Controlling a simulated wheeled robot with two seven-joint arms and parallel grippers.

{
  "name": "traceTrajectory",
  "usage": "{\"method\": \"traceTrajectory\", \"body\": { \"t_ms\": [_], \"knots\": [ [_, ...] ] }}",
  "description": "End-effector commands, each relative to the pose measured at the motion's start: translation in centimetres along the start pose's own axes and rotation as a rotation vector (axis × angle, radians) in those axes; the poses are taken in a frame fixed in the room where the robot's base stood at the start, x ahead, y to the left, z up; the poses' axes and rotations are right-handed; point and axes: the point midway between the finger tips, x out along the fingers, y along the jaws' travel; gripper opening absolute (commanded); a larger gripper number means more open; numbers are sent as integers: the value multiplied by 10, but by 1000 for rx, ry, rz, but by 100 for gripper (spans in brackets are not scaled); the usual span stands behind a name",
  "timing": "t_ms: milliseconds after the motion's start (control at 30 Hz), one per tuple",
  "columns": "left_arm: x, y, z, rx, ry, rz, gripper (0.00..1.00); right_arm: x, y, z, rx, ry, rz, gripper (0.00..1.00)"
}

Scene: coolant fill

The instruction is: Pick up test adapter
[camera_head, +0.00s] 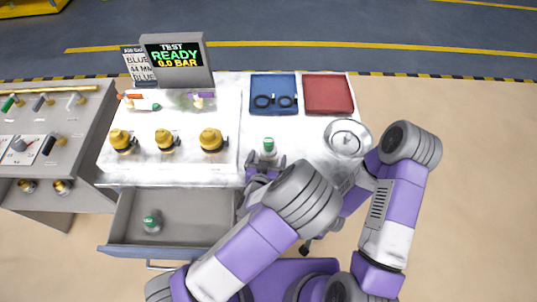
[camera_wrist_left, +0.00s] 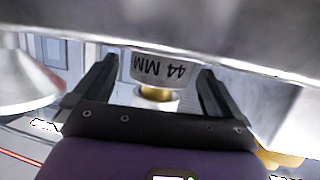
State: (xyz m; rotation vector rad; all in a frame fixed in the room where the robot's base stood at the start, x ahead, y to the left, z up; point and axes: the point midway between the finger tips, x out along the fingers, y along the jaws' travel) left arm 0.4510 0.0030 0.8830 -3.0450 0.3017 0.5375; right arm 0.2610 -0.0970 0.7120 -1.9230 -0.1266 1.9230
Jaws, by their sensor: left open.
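A test adapter (camera_head: 269,146) with a green top stands upright on the white worktop, right of the yellow-capped fittings. In the left wrist view, a pale adapter body (camera_wrist_left: 160,68) marked "44 MM", with a gold end, shows between the two fingers. My left gripper (camera_head: 264,165) is open at the near side of the adapter; the fingers (camera_wrist_left: 155,85) stand either side of it with gaps. A similar green-topped adapter (camera_head: 152,221) is in the open drawer. My right gripper is mostly hidden behind my arms; a small dark part (camera_head: 306,247) may belong to it.
The drawer (camera_head: 190,205) is pulled out below the worktop. Several yellow-capped fittings (camera_head: 166,140) stand left. A blue tray (camera_head: 273,82) holding dark rings, a red tray (camera_head: 328,94) and a round metal dish (camera_head: 345,139) are nearby. The display (camera_head: 176,57) reads READY, 0.0 BAR.

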Motion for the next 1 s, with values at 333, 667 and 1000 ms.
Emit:
{"method": "traceTrajectory", "body": {
  "t_ms": [333, 667, 1000],
  "knots": [
    [21, 0, 0, -1, -1, -1, 99, 1, 0, 0, 0, 0, 0, 38],
    [20, 0, 0, -1, -1, -1, 60, 1, 0, 0, 0, 0, 0, 38],
    [20, 0, 0, -2, 1, -1, 38, 1, 0, 0, 0, 0, 0, 38]
  ]
}}
